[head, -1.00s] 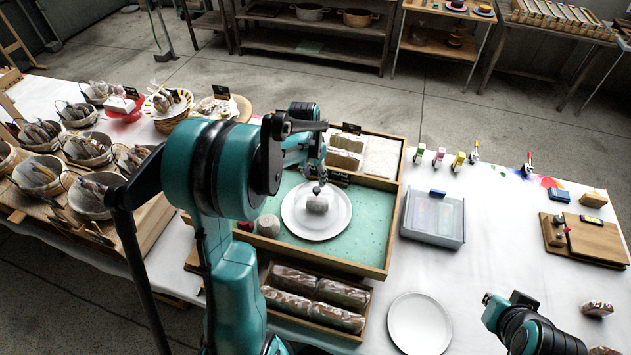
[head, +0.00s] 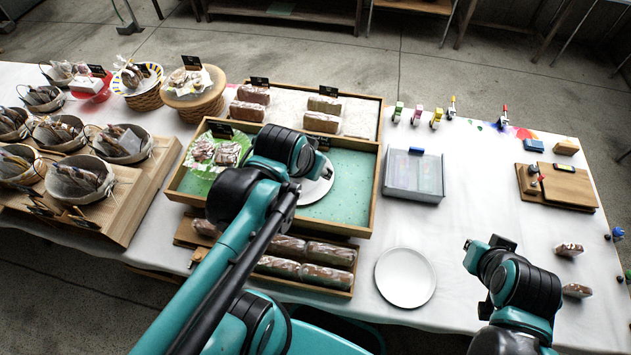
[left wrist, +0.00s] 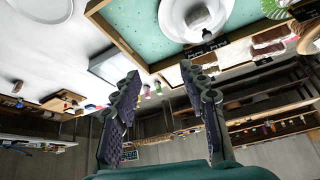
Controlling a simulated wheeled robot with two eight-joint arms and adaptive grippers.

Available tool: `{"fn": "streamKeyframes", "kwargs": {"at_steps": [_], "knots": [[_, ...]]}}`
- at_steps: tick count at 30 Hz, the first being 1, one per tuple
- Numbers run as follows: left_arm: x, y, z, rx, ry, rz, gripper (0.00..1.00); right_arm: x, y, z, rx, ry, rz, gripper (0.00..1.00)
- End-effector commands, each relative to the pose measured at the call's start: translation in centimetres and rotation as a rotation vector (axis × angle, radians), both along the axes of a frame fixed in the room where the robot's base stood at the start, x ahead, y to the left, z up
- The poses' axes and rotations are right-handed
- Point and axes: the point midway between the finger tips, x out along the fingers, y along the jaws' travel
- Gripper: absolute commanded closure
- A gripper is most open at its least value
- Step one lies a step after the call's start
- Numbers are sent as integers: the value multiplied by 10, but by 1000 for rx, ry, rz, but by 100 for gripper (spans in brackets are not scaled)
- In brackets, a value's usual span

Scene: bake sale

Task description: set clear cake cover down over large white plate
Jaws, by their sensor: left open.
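A large white plate (head: 316,188) lies in the green-lined tray (head: 345,220), partly hidden by my left arm.
A grey clear-lidded box (head: 413,177) stands right of the tray. Wrapped loaves fill a front crate (head: 342,282). Baskets (head: 77,178) stand at the left. A wooden board (head: 570,187) lies at the right. Table between is clear.

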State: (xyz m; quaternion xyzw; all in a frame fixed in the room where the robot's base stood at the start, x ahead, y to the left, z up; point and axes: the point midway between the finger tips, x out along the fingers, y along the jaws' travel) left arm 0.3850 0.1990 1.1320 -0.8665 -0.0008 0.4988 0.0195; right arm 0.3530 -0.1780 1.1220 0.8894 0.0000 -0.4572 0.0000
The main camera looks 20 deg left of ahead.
Motion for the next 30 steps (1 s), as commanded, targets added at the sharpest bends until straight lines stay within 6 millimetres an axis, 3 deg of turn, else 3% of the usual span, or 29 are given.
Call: {"fn": "streamKeyframes", "kwargs": {"at_steps": [1, 6, 19, 23, 30], "knots": [[-12, -7, -3, -7, -25, 0, 57, 0, 0, 0, 0, 0, 0, 100], [-29, -18, -9, -29, -84, 13, 57, 0, 0, 0, 0, 0, 0, 100], [-32, -21, -13, -35, -96, 17, 57, 0, 0, -3, 0, 0, 0, 100], [-32, -20, -33, -35, -96, 17, 57, 0, 0, -23, 0, 0, 0, 100], [-32, -20, -88, -35, -95, 17, 57, 0, 0, -78, 0, 0, 0, 100]]}}
